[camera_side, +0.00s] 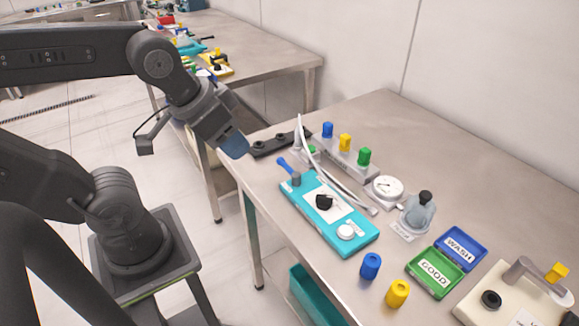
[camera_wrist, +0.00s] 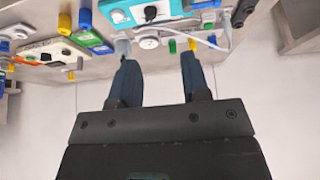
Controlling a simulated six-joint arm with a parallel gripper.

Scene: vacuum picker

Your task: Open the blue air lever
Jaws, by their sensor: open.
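A teal board (camera_side: 318,228) lies on the steel table, with a blue lever (camera_side: 285,165) at its far-left end. The board also shows at the top of the wrist view (camera_wrist: 130,14). Behind it a grey block (camera_side: 350,163) carries a blue knob (camera_side: 327,129), a yellow knob (camera_side: 345,142) and a green knob (camera_side: 364,156). I cannot tell whether the lever or the knob is the air lever. My gripper (camera_side: 236,150) is open and empty, above and left of the board, apart from everything. Its two blue fingers also show in the wrist view (camera_wrist: 158,62).
A white hose (camera_side: 335,165) runs from the block. A gauge (camera_side: 385,188), grey bottle-shaped stand (camera_side: 418,213), blue tray (camera_side: 460,246) and green tray (camera_side: 435,270) stand to the right. Blue (camera_side: 370,266) and yellow (camera_side: 397,293) cylinders stand in front. A dark bar (camera_side: 275,143) lies behind the lever.

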